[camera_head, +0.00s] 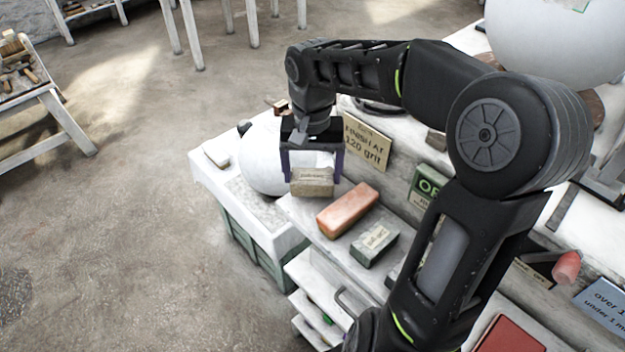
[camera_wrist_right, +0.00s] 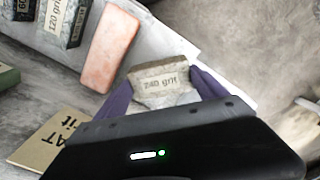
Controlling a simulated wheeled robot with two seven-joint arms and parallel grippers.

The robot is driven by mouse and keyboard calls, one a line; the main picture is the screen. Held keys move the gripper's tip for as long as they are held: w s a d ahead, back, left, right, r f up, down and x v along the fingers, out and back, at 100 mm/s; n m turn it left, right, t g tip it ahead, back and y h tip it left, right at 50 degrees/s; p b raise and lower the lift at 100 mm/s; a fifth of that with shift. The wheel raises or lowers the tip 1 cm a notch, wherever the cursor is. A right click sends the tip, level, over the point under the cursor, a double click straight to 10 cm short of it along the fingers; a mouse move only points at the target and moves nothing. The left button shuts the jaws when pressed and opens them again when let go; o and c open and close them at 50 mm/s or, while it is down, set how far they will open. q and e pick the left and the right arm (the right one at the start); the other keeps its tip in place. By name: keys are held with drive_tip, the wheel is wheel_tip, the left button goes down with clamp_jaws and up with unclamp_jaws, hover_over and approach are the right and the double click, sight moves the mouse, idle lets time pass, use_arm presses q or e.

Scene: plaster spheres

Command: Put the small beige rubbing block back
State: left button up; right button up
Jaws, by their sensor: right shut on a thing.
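My left gripper is not in view.
A grey-green labelled block (camera_head: 374,243) lies past the reddish one. A "FINISH AT 120 grit" card (camera_head: 366,141) stands behind the row. A white plaster sphere (camera_head: 262,160) is close to the left of my right gripper. Open floor lies left.

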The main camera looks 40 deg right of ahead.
sight(313, 176)
wheel_tip(313, 176, down, 3)
idle(0.3)
drive_tip(key=shift+f, duration=0.15)
drive_tip(key=o, duration=1.9)
drive_tip(key=shift+o, duration=0.2)
